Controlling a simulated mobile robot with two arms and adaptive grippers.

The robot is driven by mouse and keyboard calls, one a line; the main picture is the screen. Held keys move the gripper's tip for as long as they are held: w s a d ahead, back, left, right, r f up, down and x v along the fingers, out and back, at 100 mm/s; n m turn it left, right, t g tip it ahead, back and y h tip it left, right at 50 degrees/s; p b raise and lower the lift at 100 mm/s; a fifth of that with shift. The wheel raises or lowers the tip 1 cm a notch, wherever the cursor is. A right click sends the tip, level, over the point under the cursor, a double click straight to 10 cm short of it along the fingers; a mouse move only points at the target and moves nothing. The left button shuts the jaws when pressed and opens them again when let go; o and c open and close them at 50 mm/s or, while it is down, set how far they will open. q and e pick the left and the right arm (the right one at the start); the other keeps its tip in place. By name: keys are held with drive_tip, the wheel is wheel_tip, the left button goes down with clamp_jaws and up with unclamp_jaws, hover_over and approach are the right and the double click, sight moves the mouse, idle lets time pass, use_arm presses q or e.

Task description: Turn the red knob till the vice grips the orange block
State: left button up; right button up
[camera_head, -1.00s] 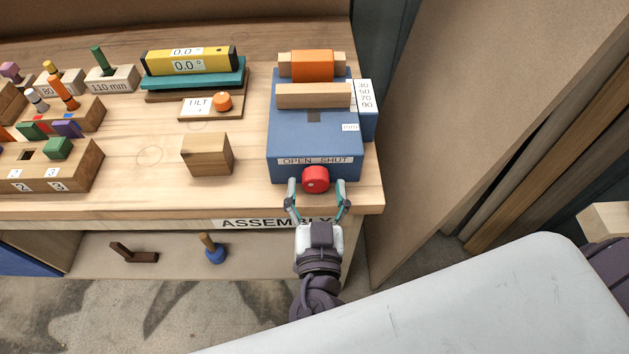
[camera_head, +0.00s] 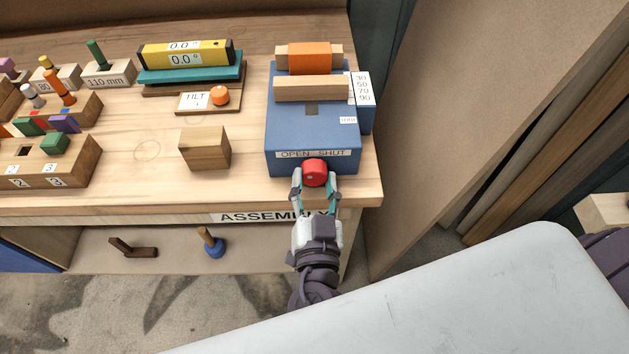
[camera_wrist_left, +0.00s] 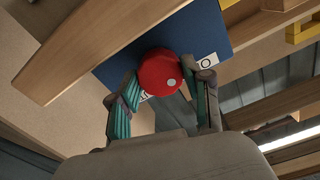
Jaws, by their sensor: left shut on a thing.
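The blue vice (camera_head: 310,130) stands at the right end of the bench, with a label reading OPEN and SHUT on its front edge. The red knob (camera_head: 315,172) is on its front face, with a pale dot on it. My left gripper (camera_head: 315,180) is shut on the red knob, one finger on each side. In the left wrist view the red knob (camera_wrist_left: 160,72) sits between the two fingers (camera_wrist_left: 160,88). The orange block (camera_head: 310,57) is at the back of the vice, behind the wooden front jaw (camera_head: 310,89). I cannot tell whether the jaw touches it. My right gripper is not in view.
A loose wooden block (camera_head: 205,149) lies left of the vice. A tilt stand with an orange knob (camera_head: 219,96) and a yellow level (camera_head: 186,55) is behind it. Peg holders fill the left. A tall brown panel (camera_head: 430,110) stands close on the right.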

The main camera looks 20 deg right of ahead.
use_arm(q)
drive_tip(key=m, duration=0.3)
drive_tip(key=shift+r+m, duration=0.1)
drive_tip(key=shift+m, duration=0.2)
drive_tip(key=m+p, duration=0.1)
drive_tip(key=m, duration=0.1)
drive_tip(key=shift+m, duration=0.4)
drive_tip(key=m+p, duration=0.1)
drive_tip(key=m, duration=0.2)
drive_tip(key=shift+m, duration=0.3)
drive_tip(key=m+p, duration=0.1)
drive_tip(key=m, duration=0.2)
drive_tip(key=shift+r+m+p, duration=0.1)
drive_tip(key=shift+m+p, duration=0.2)
drive_tip(key=shift+p, duration=0.1)
drive_tip(key=m+p, duration=0.1)
drive_tip(key=m, duration=0.2)
drive_tip(key=shift+m+p, duration=0.3)
drive_tip(key=shift+p, duration=0.1)
drive_tip(key=m+p, duration=0.2)
drive_tip(key=m, duration=0.1)
drive_tip(key=shift+m, duration=0.3)
drive_tip(key=m+p, duration=0.2)
drive_tip(key=m, duration=0.2)
drive_tip(key=shift+m+p, duration=1)
drive_tip(key=shift+m, duration=0.7)
